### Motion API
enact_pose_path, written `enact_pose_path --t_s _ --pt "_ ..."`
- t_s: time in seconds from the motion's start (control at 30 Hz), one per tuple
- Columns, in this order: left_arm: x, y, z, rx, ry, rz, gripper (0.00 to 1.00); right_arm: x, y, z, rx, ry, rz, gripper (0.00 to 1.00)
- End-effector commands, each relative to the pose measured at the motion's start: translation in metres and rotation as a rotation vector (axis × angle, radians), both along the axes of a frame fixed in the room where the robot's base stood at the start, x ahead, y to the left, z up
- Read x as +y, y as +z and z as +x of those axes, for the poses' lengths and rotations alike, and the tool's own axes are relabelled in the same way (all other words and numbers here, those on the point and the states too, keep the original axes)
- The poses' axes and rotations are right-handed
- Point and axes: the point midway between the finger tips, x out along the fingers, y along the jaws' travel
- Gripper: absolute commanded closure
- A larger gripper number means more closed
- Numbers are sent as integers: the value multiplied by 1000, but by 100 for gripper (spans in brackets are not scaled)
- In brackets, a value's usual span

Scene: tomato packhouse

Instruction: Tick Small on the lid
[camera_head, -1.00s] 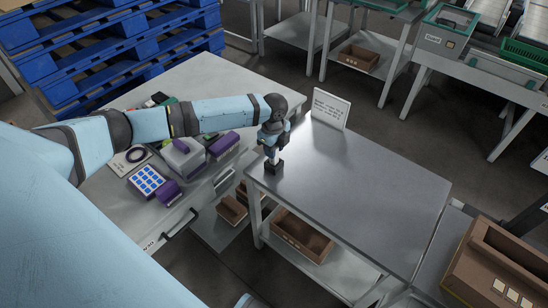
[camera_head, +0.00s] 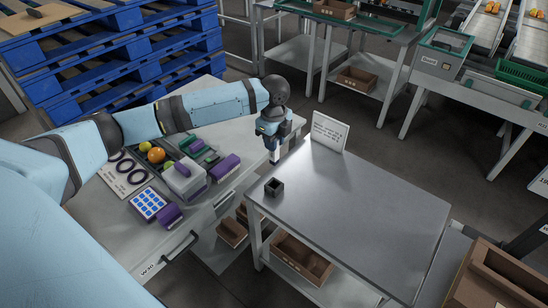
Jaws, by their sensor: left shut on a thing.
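My left gripper (camera_head: 274,150) is shut on a slim pale thing, apparently a marker (camera_head: 274,158), which points down. It is above the back-left part of the steel table (camera_head: 360,205). A small black open holder (camera_head: 274,187) stands on that table, below and apart from the marker. A brown carton (camera_head: 490,288) is cut off at the lower right corner. I cannot make out a lid or any Small box on it. My right gripper is not in view.
A white sign (camera_head: 329,131) stands at the steel table's back edge. The left workbench (camera_head: 115,225) holds a blue-keyed pad (camera_head: 148,204), a grey device with purple parts (camera_head: 184,180) and fruit. Brown crates (camera_head: 302,262) sit under the steel table. Its top is mostly clear.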

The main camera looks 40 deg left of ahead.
Motion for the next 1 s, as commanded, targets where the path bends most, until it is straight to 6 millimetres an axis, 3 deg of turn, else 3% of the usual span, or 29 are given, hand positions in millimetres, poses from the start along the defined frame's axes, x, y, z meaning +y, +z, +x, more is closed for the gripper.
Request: enact_pose_path --t_s 0.1,0.3,1.0 --pt "0 32 1 -3 -1 0 98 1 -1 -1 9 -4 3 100" --pt "0 62 0 -1 0 0 98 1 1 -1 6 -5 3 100" --pt "0 104 0 1 0 0 98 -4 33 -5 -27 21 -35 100"
